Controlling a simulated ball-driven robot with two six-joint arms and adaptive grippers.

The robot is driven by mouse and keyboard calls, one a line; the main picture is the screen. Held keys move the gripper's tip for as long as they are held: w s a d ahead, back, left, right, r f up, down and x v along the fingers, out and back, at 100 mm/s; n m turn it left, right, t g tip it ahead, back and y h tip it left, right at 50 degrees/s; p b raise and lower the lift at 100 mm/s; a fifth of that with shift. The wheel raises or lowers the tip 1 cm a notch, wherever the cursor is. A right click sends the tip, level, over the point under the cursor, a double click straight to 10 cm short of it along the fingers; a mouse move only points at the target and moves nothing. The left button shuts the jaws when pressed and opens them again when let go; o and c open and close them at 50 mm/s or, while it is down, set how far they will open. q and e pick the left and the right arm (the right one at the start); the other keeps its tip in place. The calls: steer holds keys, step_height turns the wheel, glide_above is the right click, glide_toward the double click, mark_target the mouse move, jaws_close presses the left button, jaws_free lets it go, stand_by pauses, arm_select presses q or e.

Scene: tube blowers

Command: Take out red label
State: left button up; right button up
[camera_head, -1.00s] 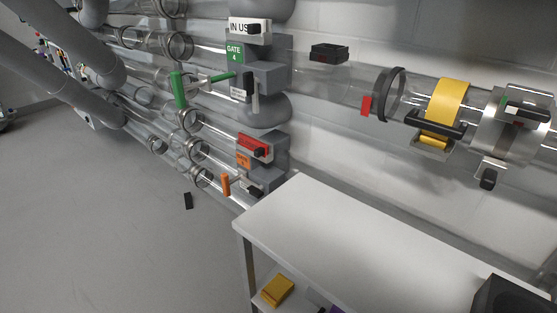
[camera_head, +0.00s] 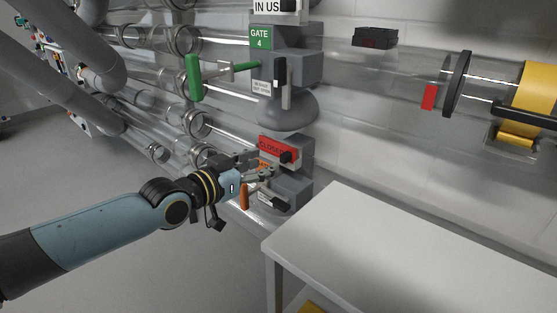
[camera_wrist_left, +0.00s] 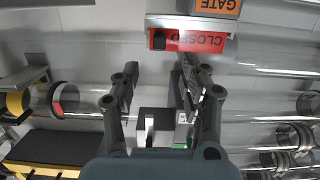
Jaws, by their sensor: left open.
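A red label reading CLOSED (camera_head: 271,147) sits in a holder on the lower grey gate box, with a black block at its right end. The wrist view shows this label upside down (camera_wrist_left: 203,41), just beyond the fingertips. My left gripper (camera_head: 266,170) is open and empty, in front of the gate box a little below the red label. In the wrist view its two fingers (camera_wrist_left: 158,72) are spread apart, not touching the label. An orange GATE plate is partly hidden behind the gripper in the head view; it shows upside down in the wrist view (camera_wrist_left: 218,6). My right gripper is not in view.
An orange handle (camera_head: 245,196) hangs just below the gripper. Above are a green handle (camera_head: 194,77) and the GATE 4 box (camera_head: 292,70). A white table (camera_head: 400,240) stands at right. Clear tubes run along the wall, with a small red tag (camera_head: 429,97) by a black ring.

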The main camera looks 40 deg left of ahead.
mark_target(282, 156)
arm_select(q)
steer(key=w, duration=0.1)
steer(key=w+b, duration=0.1)
steer(key=shift+w+d+f, duration=0.15)
steer(key=shift+w+f, duration=0.15)
steer(key=shift+f, duration=0.05)
steer(key=w+b, duration=0.2)
steer(key=shift+w+d+f, duration=0.15)
steer(key=shift+w+f, duration=0.05)
steer(key=shift+w, duration=1.1)
jaws_close()
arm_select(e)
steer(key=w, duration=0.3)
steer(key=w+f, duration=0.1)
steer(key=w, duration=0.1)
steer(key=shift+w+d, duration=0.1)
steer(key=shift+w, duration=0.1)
